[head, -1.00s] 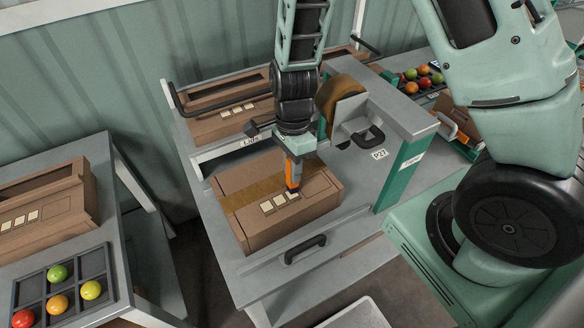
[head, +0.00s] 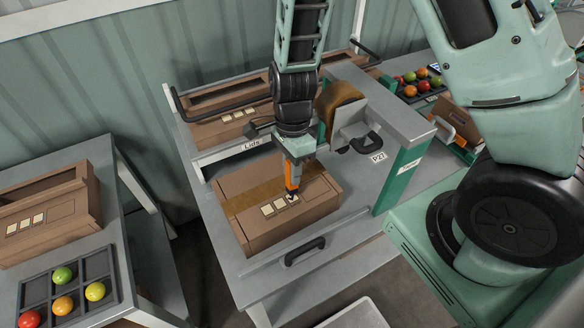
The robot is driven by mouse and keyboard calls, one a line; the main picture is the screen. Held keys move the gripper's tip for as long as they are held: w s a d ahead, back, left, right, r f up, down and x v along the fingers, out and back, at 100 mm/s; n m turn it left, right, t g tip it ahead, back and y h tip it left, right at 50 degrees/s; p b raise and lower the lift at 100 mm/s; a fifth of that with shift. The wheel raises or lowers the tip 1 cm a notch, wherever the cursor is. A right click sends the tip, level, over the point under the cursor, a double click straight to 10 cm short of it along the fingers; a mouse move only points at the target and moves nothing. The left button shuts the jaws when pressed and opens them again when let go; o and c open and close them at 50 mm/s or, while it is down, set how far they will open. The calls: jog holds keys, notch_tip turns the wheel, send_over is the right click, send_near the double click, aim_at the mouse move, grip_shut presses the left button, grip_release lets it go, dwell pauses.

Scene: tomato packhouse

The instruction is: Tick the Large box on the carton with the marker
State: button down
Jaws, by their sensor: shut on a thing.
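The carton (head: 262,231) lies closed on the grey bench, with brown tape across its top. Near its front edge is a row of pale boxes (head: 267,209); their lettering is too small to read. My gripper (head: 293,170) is above the carton, pointing down and shut on the marker (head: 292,183), which has an orange body and a dark lower end. The marker's tip is at the rightmost pale box and partly hides it. I cannot tell for certain whether the tip touches, and no tick can be made out.
A tape dispenser (head: 352,132) stands right of the carton, beside a post with a green panel (head: 400,182). A black handle (head: 304,251) is on the bench front. Behind is a shelf labelled Lids (head: 252,143). A tomato tray (head: 110,262) sits on the left table.

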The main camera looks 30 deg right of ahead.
jog(key=shift+s+a+p+v, duration=0.1)
jog(key=shift+s+p+v, duration=0.1)
jog(key=shift+p+v, duration=0.9)
jog(key=shift+s+a+p+v, duration=0.15)
jog(key=shift+s+p+v, duration=0.05)
jog(key=shift+p+v, duration=0.85)
jog(key=shift+d, duration=0.1)
